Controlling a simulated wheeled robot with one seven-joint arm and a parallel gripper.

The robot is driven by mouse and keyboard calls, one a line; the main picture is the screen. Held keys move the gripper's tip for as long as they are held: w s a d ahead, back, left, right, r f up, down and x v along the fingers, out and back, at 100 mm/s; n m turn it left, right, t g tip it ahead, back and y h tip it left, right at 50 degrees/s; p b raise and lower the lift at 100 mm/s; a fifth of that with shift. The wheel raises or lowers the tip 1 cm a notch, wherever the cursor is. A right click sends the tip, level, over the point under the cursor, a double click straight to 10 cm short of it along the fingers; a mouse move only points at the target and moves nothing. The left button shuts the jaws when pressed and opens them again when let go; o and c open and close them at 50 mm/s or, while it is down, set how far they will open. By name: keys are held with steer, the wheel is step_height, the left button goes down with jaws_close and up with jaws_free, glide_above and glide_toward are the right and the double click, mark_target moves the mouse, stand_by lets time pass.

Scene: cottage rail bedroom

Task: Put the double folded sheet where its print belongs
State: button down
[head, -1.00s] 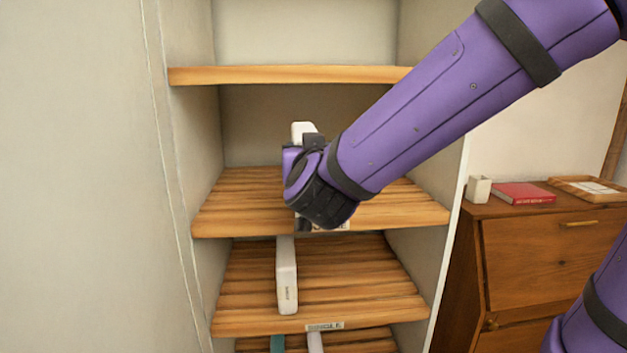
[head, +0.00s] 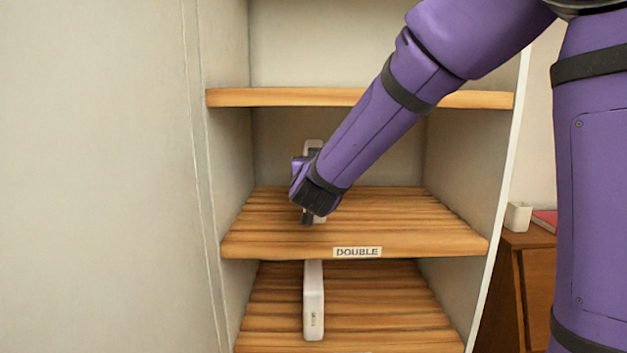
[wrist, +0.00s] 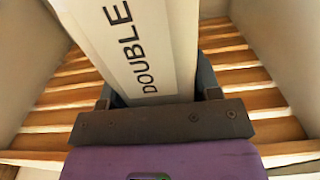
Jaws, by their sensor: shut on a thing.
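My gripper (head: 308,215) is inside the shelf compartment whose front edge carries a "DOUBLE" label (head: 357,252). It is shut on the white folded sheet (head: 313,145), which stands upright above the slatted shelf (head: 420,222). In the wrist view the sheet (wrist: 135,45) is between the jaws and bears the print "DOUBLE". My gripper and forearm hide most of the sheet in the head view. I cannot tell whether its lower end touches the slats.
Another white folded item (head: 313,300) stands on the shelf below. An upper shelf board (head: 290,97) and the side walls bound the compartment. Bare slats lie on both sides of my gripper. A dresser (head: 530,280) with a white cup (head: 517,217) stands at right.

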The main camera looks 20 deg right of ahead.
steer(key=shift+w+f, duration=0.3)
steer(key=shift+f, duration=0.6)
steer(key=shift+w+f, duration=0.3)
steer(key=shift+f, duration=0.65)
steer(key=shift+c, duration=1.6)
jaws_free()
steer(key=shift+f, duration=0.1)
